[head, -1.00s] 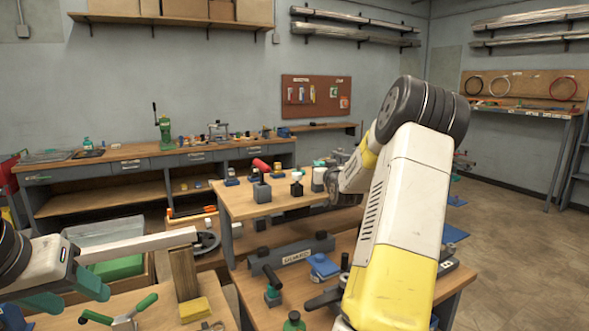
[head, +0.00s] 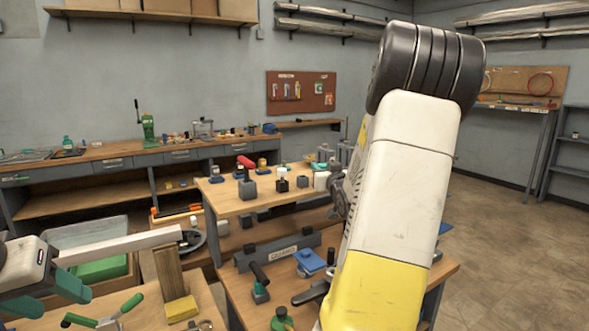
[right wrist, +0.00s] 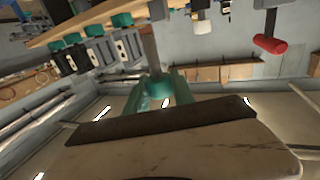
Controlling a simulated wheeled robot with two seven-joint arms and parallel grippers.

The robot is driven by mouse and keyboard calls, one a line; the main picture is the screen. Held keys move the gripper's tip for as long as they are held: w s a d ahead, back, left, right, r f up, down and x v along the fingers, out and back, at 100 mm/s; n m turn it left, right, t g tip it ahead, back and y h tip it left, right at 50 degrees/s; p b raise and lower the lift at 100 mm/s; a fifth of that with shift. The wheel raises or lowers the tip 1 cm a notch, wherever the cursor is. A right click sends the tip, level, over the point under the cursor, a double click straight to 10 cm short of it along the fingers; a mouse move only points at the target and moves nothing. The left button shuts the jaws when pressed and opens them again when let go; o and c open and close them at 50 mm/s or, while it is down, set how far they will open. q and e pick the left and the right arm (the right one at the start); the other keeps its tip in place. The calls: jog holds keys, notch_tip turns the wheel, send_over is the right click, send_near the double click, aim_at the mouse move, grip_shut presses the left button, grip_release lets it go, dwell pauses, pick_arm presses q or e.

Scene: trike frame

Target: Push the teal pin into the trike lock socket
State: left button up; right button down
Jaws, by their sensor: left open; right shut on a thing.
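My left gripper (head: 48,296) is at the lower left of the head view, its teal fingers apart. It is close to the left end of a pale grey square tube (head: 120,245), which rests near a wooden block; I cannot tell whether they touch. My right arm hides my right gripper in the head view. In the right wrist view my right gripper (right wrist: 163,92) has teal fingers closed about a grey shaft-like thing (right wrist: 150,50) that points away from the camera. I cannot make out the teal pin or the lock socket for certain.
A two-level wooden bench (head: 240,208) with several small fixtures stands in the middle, partly behind my right arm. A yellow block (head: 181,309) and a green-handled clamp (head: 105,318) lie on the near left table. Open floor (head: 500,235) is at the right.

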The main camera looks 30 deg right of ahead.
aim_at(323, 165)
jog(key=shift+r, duration=0.1)
jog(key=shift+r, duration=2.65)
